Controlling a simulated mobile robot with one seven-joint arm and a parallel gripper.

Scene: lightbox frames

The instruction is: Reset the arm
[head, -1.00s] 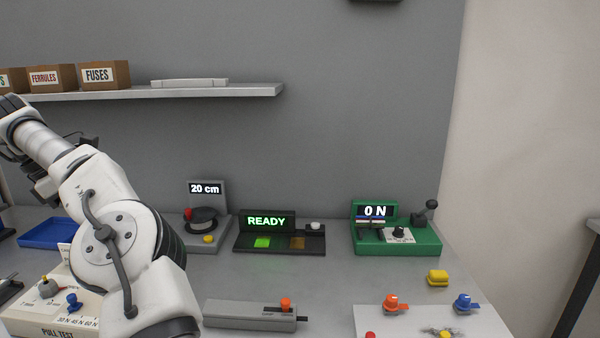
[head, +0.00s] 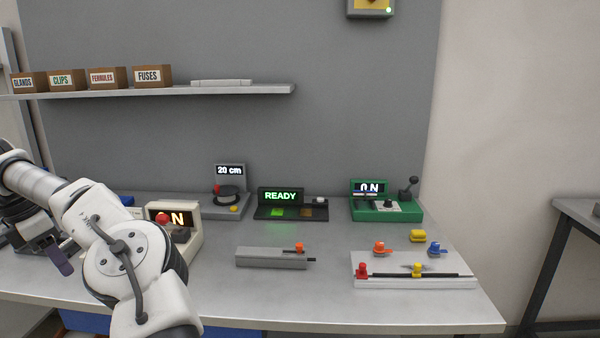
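My white arm fills the lower left of the head view, with its large round joint in front of the bench. The forearm reaches to the left edge, and dark parts hang below it. These dark parts look like my gripper (head: 50,250), with a purple-grey piece at the lower end. They are partly hidden behind the arm, and I cannot make out two fingers or anything held.
On the grey bench (head: 330,312) stand a lit READY panel (head: 281,195), a 20 cm spool unit (head: 230,171), a green 0 N tester (head: 402,213), a grey slide block (head: 270,258) and a white board (head: 390,283). A beige N-display box (head: 190,240) stands close behind my arm. A shelf (head: 230,90) holds labelled boxes.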

